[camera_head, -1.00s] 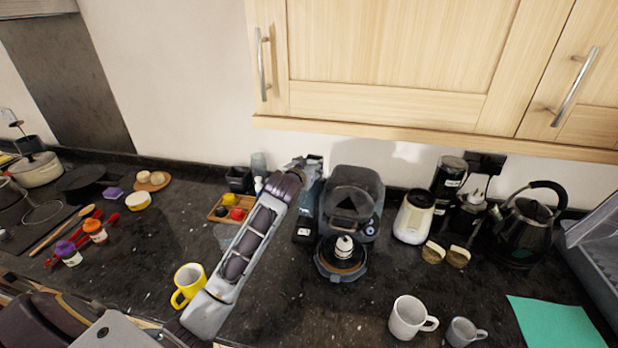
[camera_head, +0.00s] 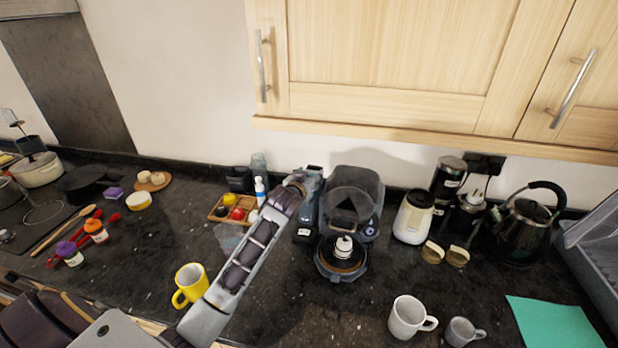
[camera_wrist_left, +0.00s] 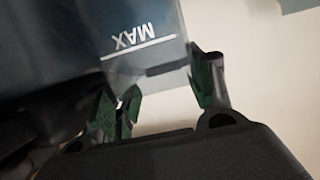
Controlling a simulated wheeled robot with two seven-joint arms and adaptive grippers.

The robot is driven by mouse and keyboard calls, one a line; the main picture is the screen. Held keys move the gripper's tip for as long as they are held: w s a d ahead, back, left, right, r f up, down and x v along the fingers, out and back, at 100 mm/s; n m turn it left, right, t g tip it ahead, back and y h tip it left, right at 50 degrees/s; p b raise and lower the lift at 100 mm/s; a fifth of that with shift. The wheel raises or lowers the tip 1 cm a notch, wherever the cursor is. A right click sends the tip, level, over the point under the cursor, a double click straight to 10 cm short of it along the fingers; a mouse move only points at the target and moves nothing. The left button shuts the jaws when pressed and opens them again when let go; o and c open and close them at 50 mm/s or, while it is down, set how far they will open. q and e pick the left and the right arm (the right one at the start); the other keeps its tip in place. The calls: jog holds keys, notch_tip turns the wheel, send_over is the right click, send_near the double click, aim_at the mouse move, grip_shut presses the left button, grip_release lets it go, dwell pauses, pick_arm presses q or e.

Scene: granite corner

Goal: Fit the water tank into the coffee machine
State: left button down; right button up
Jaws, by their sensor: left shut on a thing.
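The black coffee machine (camera_head: 352,190) stands upright against the back wall, its round drip tray at the front. My left gripper (camera_head: 306,183) is at the machine's left side, partly hidden by my own wrist. The wrist view shows the water tank (camera_wrist_left: 150,25), a translucent blue-grey wall with a white MAX line and lettering that appears upside down. The left gripper's fingers (camera_wrist_left: 165,88) are shut on the tank near its edge. A dark body fills the left of that view, close against the tank. Whether the tank is seated cannot be told. My right gripper is out of view.
A yellow mug (camera_head: 190,284) is close to the forearm. A cream grinder-like jar (camera_head: 413,218) stands right of the machine. The wall cupboard (camera_head: 390,50) overhangs above.

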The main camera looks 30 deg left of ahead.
pick_arm(q)
jog(key=shift+r, duration=0.15)
jog(key=c, duration=0.9)
grip_release()
jog(key=shift+f, duration=0.2)
jog(key=shift+o, duration=0.2)
jog(key=shift+r, duration=0.1)
jog(key=b+v, duration=0.2)
jog(key=v, duration=1)
jog(key=shift+s, duration=0.1)
